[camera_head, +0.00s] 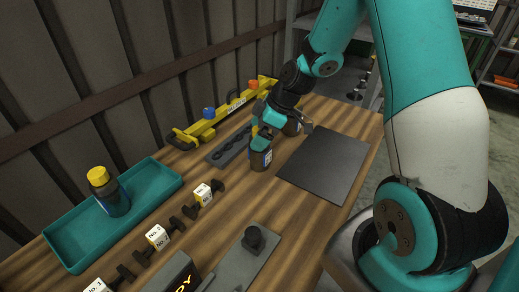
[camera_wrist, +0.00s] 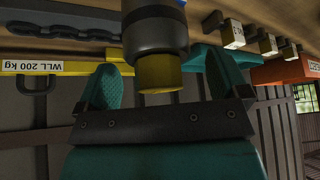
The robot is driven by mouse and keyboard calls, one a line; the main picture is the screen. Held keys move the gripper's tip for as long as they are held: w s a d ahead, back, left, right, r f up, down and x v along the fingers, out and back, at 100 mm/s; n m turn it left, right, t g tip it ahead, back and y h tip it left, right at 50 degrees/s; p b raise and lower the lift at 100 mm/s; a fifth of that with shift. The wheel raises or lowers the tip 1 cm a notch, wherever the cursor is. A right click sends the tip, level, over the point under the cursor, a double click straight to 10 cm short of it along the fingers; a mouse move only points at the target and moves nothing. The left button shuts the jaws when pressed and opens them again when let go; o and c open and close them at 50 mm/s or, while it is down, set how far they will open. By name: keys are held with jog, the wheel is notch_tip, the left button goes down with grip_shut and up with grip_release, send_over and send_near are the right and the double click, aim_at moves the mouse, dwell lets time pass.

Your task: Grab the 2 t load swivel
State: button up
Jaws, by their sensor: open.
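My gripper (camera_head: 262,138) is low over the table, with its two teal fingers (camera_wrist: 163,84) apart. A dark bottle (camera_head: 260,158) with a blue and white label stands just below it on the wood. In the wrist view the bottle's yellow cap (camera_wrist: 159,73) and grey upper body (camera_wrist: 155,32) show between the fingers, with gaps on both sides. No part is readably marked as the 2 t load swivel. Small dark parts with white number tags stand in a row, such as the No. 2 part (camera_head: 157,237) and another tagged part (camera_head: 203,195).
A teal tray (camera_head: 72,257) at left holds another yellow-capped bottle (camera_head: 109,191). A yellow beam (camera_head: 190,132) marked WLL 200 kg and a dark strip (camera_head: 222,156) lie behind my gripper. A flat black mat (camera_head: 327,165) is bare. A grey plate with a knob (camera_head: 253,238) is in front.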

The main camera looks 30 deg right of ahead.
jog(key=shift+w+a+f, duration=0.2)
jog(key=shift+a+f, duration=0.1)
jog(key=shift+f, duration=0.35)
jog(key=c, duration=1.7)
grip_shut()
jog(key=shift+r, duration=0.15)
